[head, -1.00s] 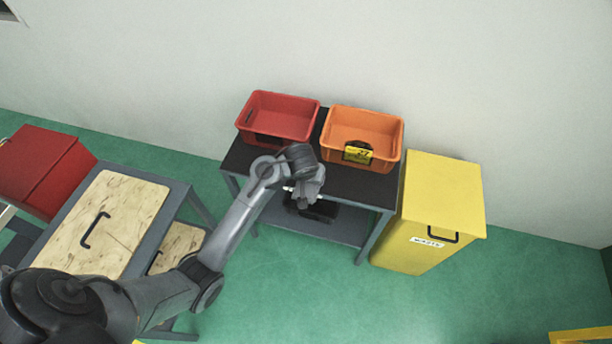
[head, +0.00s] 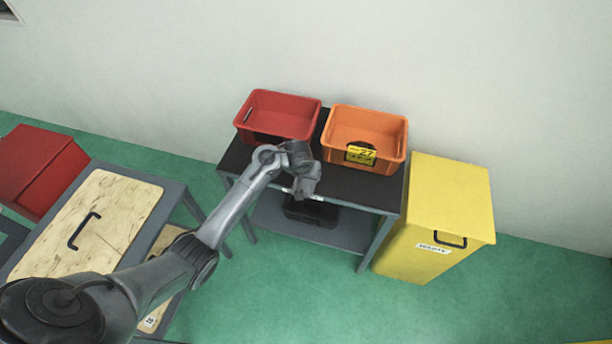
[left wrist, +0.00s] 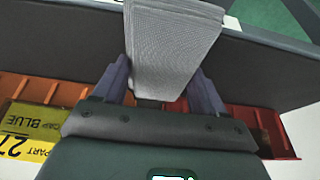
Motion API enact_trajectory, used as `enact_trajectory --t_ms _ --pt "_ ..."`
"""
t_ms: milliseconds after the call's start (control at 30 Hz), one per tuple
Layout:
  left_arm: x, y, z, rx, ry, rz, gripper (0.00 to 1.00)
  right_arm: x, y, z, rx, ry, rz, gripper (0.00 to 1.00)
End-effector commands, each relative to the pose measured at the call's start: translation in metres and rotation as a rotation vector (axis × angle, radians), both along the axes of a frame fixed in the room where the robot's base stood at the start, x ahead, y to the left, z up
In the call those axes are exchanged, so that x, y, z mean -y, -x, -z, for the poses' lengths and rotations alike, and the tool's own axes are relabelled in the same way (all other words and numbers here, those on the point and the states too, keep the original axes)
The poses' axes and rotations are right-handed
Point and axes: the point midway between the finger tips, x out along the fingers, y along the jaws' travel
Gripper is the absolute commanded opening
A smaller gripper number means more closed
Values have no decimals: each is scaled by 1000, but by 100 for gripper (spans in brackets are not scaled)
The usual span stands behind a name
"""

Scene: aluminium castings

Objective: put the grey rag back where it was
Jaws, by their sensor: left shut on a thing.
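The grey rag (left wrist: 172,45) is a pale woven cloth held between the two fingers of my left gripper (left wrist: 162,85) in the left wrist view. In the head view my left gripper (head: 303,173) is at the front edge of the dark-topped table (head: 350,183), with the rag (head: 307,185) at its end. I cannot tell whether the rag touches the table. The gripper is shut on the rag. My right gripper is in neither current view.
A red bin (head: 278,112) and an orange bin (head: 368,130) with a yellow label stand at the table's back. A dark object (head: 311,213) lies on the lower shelf (head: 340,232). A yellow waste bin (head: 440,210) stands right; a wood-topped unit (head: 100,215) stands left.

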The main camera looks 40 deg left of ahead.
Motion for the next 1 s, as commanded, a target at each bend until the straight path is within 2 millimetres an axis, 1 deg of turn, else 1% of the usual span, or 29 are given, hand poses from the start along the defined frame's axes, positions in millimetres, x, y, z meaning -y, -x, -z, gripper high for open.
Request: enact_trajectory --t_ms 367,400,567,867,933,1000 --pt "0 0 3 0 0 -1 43 -2 0 0 1 -8 6 43" --pt "0 0 4 0 0 -1 73 -2 0 0 1 -9 5 43" --pt "0 0 3 1 1 -1 97 -2 0 0 1 -10 6 43" --pt "1 0 2 1 1 -1 97 -2 0 -1 1 -8 6 43" --pt "1 -1 -1 3 1 0 97 -2 0 -1 1 -7 4 43" --pt "2 1 -8 2 1 1 97 -1 0 -6 0 -4 3 43"
